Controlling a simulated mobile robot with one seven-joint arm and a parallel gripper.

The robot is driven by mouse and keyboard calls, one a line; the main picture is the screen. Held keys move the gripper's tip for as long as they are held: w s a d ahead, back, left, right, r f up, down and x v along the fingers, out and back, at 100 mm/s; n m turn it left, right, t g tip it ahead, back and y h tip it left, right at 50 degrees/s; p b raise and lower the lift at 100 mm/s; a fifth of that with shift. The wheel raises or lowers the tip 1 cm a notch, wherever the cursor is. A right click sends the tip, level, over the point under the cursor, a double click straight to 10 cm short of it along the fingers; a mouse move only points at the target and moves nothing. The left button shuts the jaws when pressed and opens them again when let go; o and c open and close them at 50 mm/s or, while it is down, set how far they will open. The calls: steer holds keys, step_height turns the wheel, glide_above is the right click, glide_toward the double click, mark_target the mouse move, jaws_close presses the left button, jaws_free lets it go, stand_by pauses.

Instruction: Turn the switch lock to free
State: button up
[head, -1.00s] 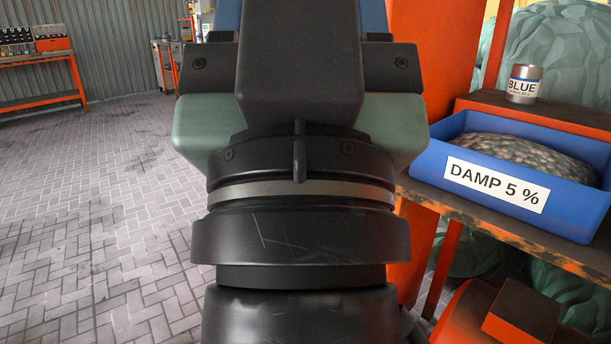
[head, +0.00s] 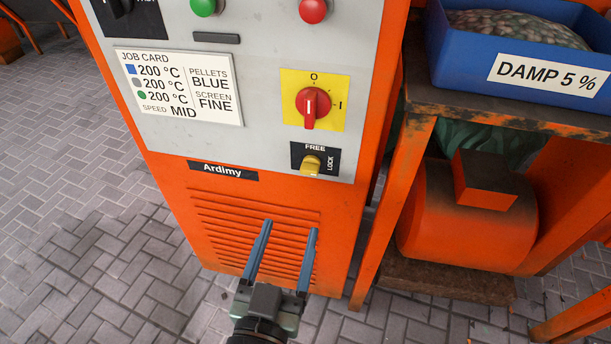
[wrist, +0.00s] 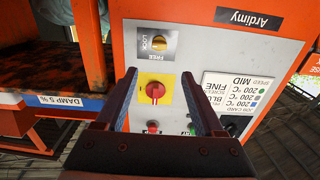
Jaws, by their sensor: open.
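The switch lock is a small yellow knob (head: 311,165) on a black plate (head: 333,161) on the grey machine panel. FREE is printed above the knob and LOCK, turned sideways, at its right. I cannot tell for certain which word the knob points to. The wrist view shows it upside down, with the knob (wrist: 160,43) just beyond the fingertips. My gripper (head: 290,226) is open and empty, in front of the orange louvres below the lock in the head view. Its two fingers (wrist: 160,74) are spread apart in the wrist view, and neither visibly touches the knob.
A red rotary switch (head: 313,104) on a yellow plate is just above the lock. Green (head: 204,6) and red (head: 313,10) buttons and a job card (head: 180,86) are higher up. At right stands a bench (head: 500,112) with a blue bin (head: 520,68).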

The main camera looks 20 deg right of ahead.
mark_target(308, 173)
steer(key=x, duration=1.2)
steer(key=shift+w+d+f, duration=0.2)
steer(key=shift+f, duration=0.15)
steer(key=shift+c, duration=0.3)
jaws_close()
